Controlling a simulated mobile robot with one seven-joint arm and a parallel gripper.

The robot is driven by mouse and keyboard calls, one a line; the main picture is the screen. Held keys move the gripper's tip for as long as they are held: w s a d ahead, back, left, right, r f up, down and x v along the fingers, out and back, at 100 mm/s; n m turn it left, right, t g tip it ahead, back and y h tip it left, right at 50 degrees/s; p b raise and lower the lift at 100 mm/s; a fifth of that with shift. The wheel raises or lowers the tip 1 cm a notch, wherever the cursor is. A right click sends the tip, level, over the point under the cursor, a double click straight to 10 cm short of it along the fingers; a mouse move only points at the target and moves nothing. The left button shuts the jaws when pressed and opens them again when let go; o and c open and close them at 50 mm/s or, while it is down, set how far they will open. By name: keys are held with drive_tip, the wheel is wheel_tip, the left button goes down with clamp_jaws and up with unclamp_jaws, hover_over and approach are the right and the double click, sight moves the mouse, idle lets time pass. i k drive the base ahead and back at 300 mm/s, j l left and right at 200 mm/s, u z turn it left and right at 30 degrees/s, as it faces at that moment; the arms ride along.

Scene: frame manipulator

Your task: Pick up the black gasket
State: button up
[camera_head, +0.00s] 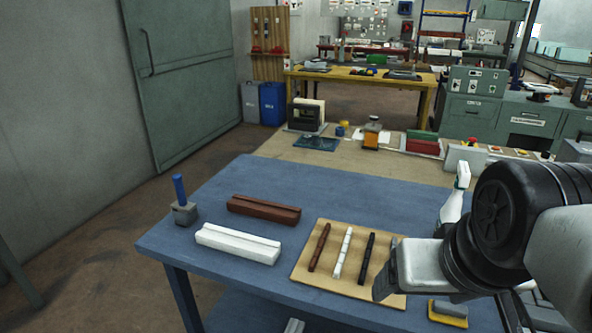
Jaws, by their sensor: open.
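The black gasket (366,258) is a thin dark strip on a light wooden board (304,279) near the table's front right. It lies to the right of a white strip (343,252) and a brown strip (319,247), roughly parallel to them. My gripper (385,284) is open, just right of the black gasket in the picture, over the board's right part. Its dark finger end appears close to the gasket's near end. I cannot tell its height above the board or whether it touches anything. My arm hides the board's right edge.
A brown grooved block (264,209) and a white grooved block (238,245) lie left of the board on the blue table (322,192). A blue-handled tool (181,198) stands at the left edge. A spray bottle (453,203) and a yellow-based block (448,314) are near my arm.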

sight(364, 271)
drive_tip(key=i+j+z, duration=0.15)
drive_tip(key=j+z, duration=0.45)
drive_tip(key=j, duration=0.25)
drive_tip(key=i+j+z, duration=0.1)
drive_tip(key=j+z, duration=0.2)
drive_tip(key=j, duration=0.15)
